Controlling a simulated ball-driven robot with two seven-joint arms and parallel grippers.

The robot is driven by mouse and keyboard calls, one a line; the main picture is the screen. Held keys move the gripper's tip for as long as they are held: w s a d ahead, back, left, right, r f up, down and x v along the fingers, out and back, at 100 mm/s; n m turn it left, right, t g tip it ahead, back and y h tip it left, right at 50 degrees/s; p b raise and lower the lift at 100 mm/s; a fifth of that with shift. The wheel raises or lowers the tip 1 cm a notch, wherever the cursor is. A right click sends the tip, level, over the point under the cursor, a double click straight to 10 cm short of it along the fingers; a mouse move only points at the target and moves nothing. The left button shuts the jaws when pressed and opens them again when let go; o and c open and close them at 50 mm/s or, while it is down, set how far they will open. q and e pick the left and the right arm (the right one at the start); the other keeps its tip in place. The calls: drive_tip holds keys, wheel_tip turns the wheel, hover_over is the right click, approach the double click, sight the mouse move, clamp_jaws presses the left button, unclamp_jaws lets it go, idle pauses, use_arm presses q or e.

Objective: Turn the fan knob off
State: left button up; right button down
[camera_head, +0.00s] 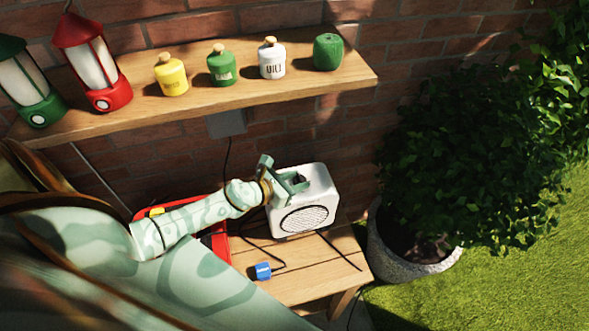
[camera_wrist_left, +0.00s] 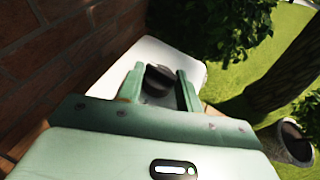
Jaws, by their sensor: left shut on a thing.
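The fan (camera_head: 303,212) is a white box with a round dark grille on its front, standing on the wooden table. My left gripper (camera_head: 298,182) is over the top of the fan. In the left wrist view the dark round knob (camera_wrist_left: 160,80) sits on the fan's white top (camera_wrist_left: 135,55), between the two green fingers of my left gripper (camera_wrist_left: 160,88). The gripper is shut on the knob. In the head view the gripper hides the knob. My right gripper is not in view.
A wooden shelf (camera_head: 225,104) above the table holds lanterns, several small canisters and a green pot. A red container (camera_head: 218,246) and a small blue box (camera_head: 263,271) are on the table (camera_head: 310,281). A potted bush (camera_head: 415,262) stands to the right.

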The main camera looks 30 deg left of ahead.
use_arm(q)
drive_tip(key=shift+r+n, duration=0.1)
drive_tip(key=shift+n, duration=0.2)
drive_tip(key=shift+y, duration=0.3)
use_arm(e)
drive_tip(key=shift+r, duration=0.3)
use_arm(q)
drive_tip(key=o, duration=1)
drive_tip(key=shift+s, duration=0.1)
